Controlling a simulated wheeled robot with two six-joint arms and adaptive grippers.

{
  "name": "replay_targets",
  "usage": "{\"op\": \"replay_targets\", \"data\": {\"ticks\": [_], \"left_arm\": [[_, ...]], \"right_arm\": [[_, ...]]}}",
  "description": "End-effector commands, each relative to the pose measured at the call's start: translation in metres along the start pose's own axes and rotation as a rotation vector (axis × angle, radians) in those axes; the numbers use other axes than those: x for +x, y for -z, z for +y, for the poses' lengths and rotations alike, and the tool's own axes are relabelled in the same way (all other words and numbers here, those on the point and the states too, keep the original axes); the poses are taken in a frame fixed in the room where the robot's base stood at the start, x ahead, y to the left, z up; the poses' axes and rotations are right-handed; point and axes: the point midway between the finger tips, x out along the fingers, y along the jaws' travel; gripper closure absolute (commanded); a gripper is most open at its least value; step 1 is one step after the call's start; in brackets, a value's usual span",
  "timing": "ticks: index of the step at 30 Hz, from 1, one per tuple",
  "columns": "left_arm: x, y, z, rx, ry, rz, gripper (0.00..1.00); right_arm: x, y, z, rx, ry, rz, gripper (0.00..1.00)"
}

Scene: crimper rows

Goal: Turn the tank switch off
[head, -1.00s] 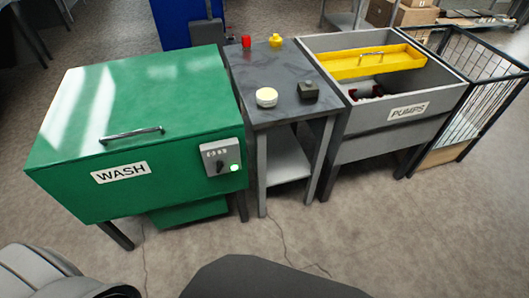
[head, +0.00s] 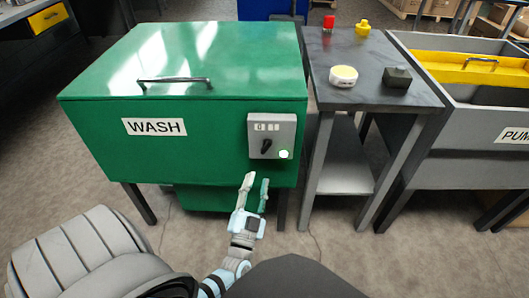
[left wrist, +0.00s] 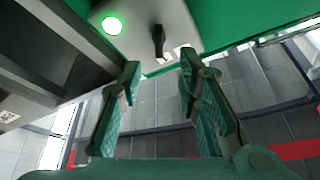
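The green wash tank (head: 190,85) with its WASH label stands at the left in the head view, lid closed. Its grey switch box (head: 272,136) is on the front right, with a black knob (head: 266,146) and a lit lamp (head: 284,154). In the left wrist view the knob (left wrist: 158,40) and the glowing green lamp (left wrist: 112,26) show at the top. My left gripper (head: 256,180) is open and empty, just below and in front of the box, apart from the knob. It also shows in the left wrist view (left wrist: 160,75). My right gripper is not in view.
A dark-topped table (head: 375,75) right of the tank holds a red item (head: 328,23), a yellow item (head: 362,28), a round white-and-yellow item (head: 344,76) and a dark block (head: 397,77). A grey PUMPS bin (head: 470,120) stands further right. The floor in front is clear.

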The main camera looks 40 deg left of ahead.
Motion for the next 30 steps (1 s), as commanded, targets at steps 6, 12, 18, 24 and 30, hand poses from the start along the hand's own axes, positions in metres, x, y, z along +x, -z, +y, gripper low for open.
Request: {"op": "replay_targets", "data": {"ticks": [6,12,18,24,30], "left_arm": [[0.063,-0.001,0.001,0.0,0.0,0.003,0.69],[0.098,-0.001,0.001,0.0,-0.003,-0.001,0.69],[0.104,-0.001,0.001,0.001,-0.004,-0.002,0.69],[0.104,-0.001,0.001,0.001,-0.004,-0.002,0.85],[0.104,-0.001,0.001,0.001,-0.004,-0.002,1.0]], "right_arm": [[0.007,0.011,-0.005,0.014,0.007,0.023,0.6],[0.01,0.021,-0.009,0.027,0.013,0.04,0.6],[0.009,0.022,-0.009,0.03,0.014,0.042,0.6],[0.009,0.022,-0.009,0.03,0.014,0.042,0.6],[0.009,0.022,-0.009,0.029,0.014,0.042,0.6]]}}
